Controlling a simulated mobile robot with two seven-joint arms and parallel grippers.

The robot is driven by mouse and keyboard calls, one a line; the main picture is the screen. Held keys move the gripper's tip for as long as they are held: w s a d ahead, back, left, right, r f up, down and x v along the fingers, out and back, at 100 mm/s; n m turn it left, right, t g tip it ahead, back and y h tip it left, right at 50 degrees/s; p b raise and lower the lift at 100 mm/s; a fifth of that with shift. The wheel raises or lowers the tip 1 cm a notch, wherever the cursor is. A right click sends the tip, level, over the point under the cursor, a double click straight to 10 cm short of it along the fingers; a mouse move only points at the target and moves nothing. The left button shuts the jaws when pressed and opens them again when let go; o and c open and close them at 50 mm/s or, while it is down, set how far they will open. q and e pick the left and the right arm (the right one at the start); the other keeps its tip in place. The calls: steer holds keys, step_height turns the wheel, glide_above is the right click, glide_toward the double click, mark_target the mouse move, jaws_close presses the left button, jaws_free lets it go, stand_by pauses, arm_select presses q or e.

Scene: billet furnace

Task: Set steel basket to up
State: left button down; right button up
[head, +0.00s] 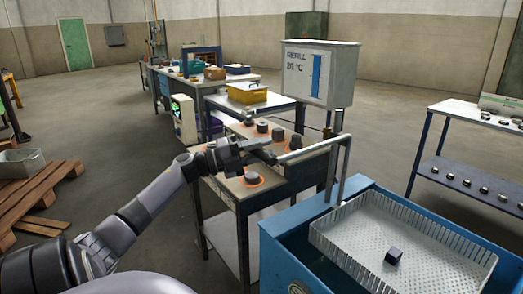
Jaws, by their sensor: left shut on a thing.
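The steel basket (385,250) is a pale, perforated tray with slatted walls, at the lower right in the head view. It sits in the top of a blue tank (283,252), with its walls showing near the rim level. A small dark cube (393,256) lies on its floor. A grey bar handle (318,147) rises from the basket's left side and bends level toward the left. My left gripper (271,156) is shut on the free end of this handle, above the bench with knobs. The fingertips are small and partly hidden. My right gripper is out of view.
A grey box (318,74) reading "REFILL 20 °C" stands behind the tank. A yellow bin (247,93) is farther back. A rack (470,150) with dark pieces is right; a wooden pallet (42,190) is left.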

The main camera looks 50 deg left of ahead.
arm_select(q)
steer(key=c, duration=1)
jaws_free()
steer(key=shift+a+r, duration=0.1)
steer(key=shift+r, duration=0.45)
steer(key=shift+o, duration=0.2)
steer(key=shift+f, duration=0.1)
steer(key=shift+f, duration=0.15)
steer(key=shift+s, duration=0.15)
steer(key=shift+s+a+f, duration=0.1)
steer(key=shift+s+f, duration=0.1)
steer(key=r+b+v, duration=0.1)
steer(key=v, duration=0.5)
steer(key=shift+s+f, duration=0.15)
steer(key=shift+f, duration=0.25)
steer(key=shift+a, duration=0.1)
